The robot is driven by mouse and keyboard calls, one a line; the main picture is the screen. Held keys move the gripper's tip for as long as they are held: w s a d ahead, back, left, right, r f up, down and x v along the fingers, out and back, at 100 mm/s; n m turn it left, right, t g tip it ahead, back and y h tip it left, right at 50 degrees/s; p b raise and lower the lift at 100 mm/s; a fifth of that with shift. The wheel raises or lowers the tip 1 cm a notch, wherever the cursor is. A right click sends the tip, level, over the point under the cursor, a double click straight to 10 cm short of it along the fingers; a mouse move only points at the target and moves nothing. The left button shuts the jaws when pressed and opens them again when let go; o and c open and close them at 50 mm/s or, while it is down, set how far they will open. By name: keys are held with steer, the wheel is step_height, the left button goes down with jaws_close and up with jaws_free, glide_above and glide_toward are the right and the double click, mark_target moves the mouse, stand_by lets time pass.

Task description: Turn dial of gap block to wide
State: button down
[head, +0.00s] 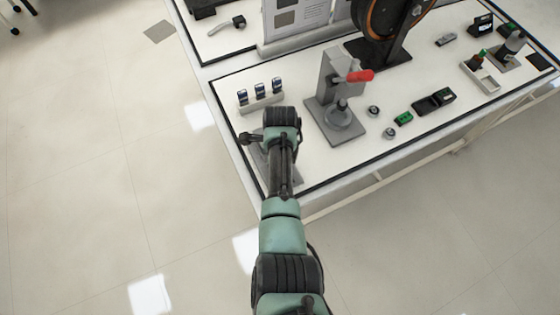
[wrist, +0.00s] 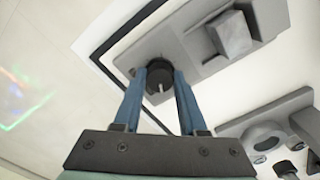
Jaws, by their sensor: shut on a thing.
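The gap block is a grey block (wrist: 200,52) with a raised lighter grey piece on it, seen in the wrist view. Its round black dial (wrist: 158,70) sits near one end and carries a pale mark that points down in the picture. My gripper (wrist: 160,78) has its two blue fingers on either side of the dial, shut on it. Any wide or narrow lettering is not readable. In the head view my arm covers most of the block, and only a grey edge (head: 259,160) shows beside it; the fingers are hidden there.
On the white table, a grey press with a red handle (head: 360,76) stands to the right of my arm. A rack with small dark devices (head: 260,103) stands behind. Small parts, a green piece (head: 404,118) among them, lie farther right. The table's black-lined edge is close.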

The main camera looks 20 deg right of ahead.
steer(key=m, duration=0.5)
steer(key=shift+w+d+r, duration=0.1)
stand_by(0.4)
steer(key=shift+c, duration=2.3)
jaws_free()
step_height(320, 180, up, 13)
steer(key=shift+p, duration=0.35)
